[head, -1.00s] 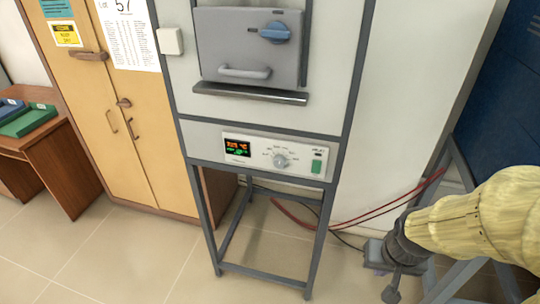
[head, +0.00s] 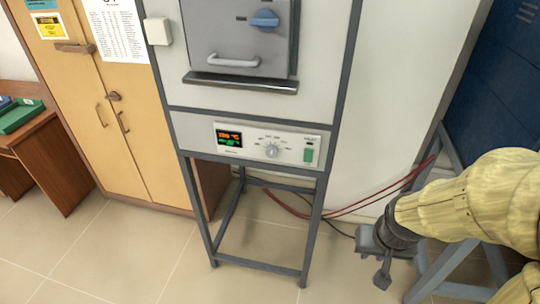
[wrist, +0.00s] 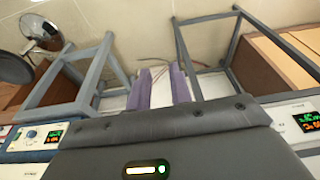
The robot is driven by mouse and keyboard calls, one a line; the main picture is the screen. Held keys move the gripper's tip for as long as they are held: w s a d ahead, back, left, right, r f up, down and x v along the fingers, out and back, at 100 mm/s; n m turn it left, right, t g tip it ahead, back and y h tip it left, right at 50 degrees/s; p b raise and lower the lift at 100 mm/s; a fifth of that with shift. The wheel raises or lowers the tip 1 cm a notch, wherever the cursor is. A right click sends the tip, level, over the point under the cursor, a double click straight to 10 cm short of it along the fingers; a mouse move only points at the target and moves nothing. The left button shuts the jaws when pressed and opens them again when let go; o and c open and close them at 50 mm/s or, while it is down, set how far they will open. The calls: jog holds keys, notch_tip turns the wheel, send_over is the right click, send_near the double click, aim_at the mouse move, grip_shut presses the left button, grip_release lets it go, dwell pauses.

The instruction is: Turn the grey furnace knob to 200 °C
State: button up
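The grey knob (head: 271,151) is on the white control panel of the middle furnace in the head view, right of a lit display (head: 229,139) and left of a green switch (head: 309,155). The display digits and knob setting are too small to read. My gripper (head: 381,272) hangs low at the right, well apart from the knob. In the wrist view its two purple-grey fingers (wrist: 160,86) stand apart with nothing between them. That view appears upside down; part of a panel with a lit display (wrist: 309,121) shows at right, and I cannot see the grey knob there.
Wooden cabinets (head: 125,110) stand at left, a blue unit (head: 490,80) at right. Red and black cables (head: 370,202) run behind. Floor in front is clear.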

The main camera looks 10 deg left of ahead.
jog(key=o, duration=0.7)
jog(key=w+a+t+b, duration=0.1)
jog(key=w+a, duration=0.1)
jog(key=w+a+f+b, duration=0.1)
jog(key=w+a, duration=0.1)
jog(key=w+a+f+t+y+b, duration=0.1)
jog(key=w+a, duration=0.1)
jog(key=shift+w+f+m+t, duration=0.25)
jog(key=shift+w+m+t, duration=0.05)
jog(key=shift+w, duration=0.05)
jog(key=w+a+f+m+t+y+b, duration=0.1)
jog(key=w+a+m+t+b, duration=0.35)
jog(key=w+a, duration=0.6)
jog(key=s+a+m+t+h+b, duration=0.1)
jog(key=a+t+b, duration=0.1)
jog(key=a+b, duration=0.1)
jog(key=s+a+m+t+b, duration=0.1)
jog(key=a+m+t+b, duration=0.1)
jog(key=a, duration=0.4)
jog(key=s+a+m+t+h+b, duration=0.1)
jog(key=a+m+t+b, duration=0.1)
jog(key=a+t+b, duration=0.1)
jog(key=shift+a+f+t+h+b, duration=0.35)
jog(key=shift+a+t, duration=0.2)
jog(key=shift+a, duration=0.25)
jog(key=p, duration=0.3)
send_near(271, 154)
jog(key=w, duration=0.8)
jog(key=shift+w+d, duration=0.15)
jog(key=shift+w, duration=0.15)
